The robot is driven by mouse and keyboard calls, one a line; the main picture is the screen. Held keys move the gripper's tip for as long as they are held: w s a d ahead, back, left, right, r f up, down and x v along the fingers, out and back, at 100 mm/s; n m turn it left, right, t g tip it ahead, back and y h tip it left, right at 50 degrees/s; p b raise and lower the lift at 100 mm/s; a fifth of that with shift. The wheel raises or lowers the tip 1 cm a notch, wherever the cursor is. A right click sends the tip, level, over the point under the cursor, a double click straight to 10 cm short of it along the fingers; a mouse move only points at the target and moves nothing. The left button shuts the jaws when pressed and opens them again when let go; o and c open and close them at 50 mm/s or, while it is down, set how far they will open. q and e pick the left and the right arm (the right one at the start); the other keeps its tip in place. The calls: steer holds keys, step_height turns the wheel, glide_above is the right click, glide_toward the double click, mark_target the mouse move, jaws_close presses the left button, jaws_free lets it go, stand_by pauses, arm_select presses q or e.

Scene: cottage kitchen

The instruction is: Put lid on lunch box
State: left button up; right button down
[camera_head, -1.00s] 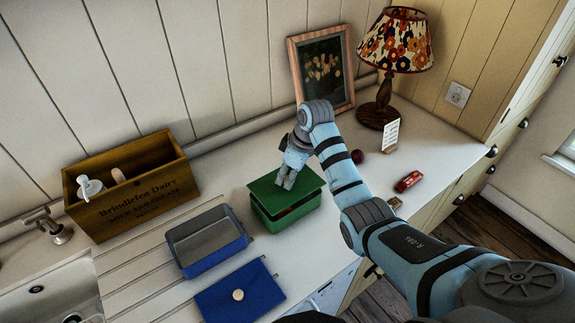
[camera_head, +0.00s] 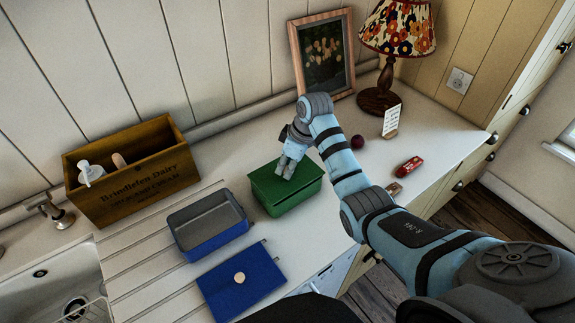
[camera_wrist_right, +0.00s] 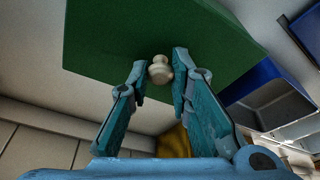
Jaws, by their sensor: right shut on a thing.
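The green lid (camera_head: 266,183) lies over the green lunch box (camera_head: 298,200) on the white counter, roughly lined up with it. No clear gap shows between them from the head. My right gripper (camera_head: 284,170) is above the lid, shut on its pale round knob (camera_wrist_right: 160,69). The green lid (camera_wrist_right: 125,35) fills the top of the right wrist view. The blue lunch box (camera_head: 213,246) stands open and empty to the left. The blue lid (camera_head: 225,298), with a pale knob, lies flat on the counter in front of it. My left gripper is out of view.
A wooden crate (camera_head: 150,195) with bottles stands at the back left, beside the sink (camera_head: 45,292). A picture frame (camera_head: 297,62), lamp (camera_head: 378,98), small card (camera_head: 391,121), dark red ball (camera_head: 357,142) and red toy car (camera_head: 409,165) are to the right.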

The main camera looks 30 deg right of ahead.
steer(key=shift+f, duration=0.6)
stand_by(0.5)
steer(key=c, duration=1.7)
jaws_free()
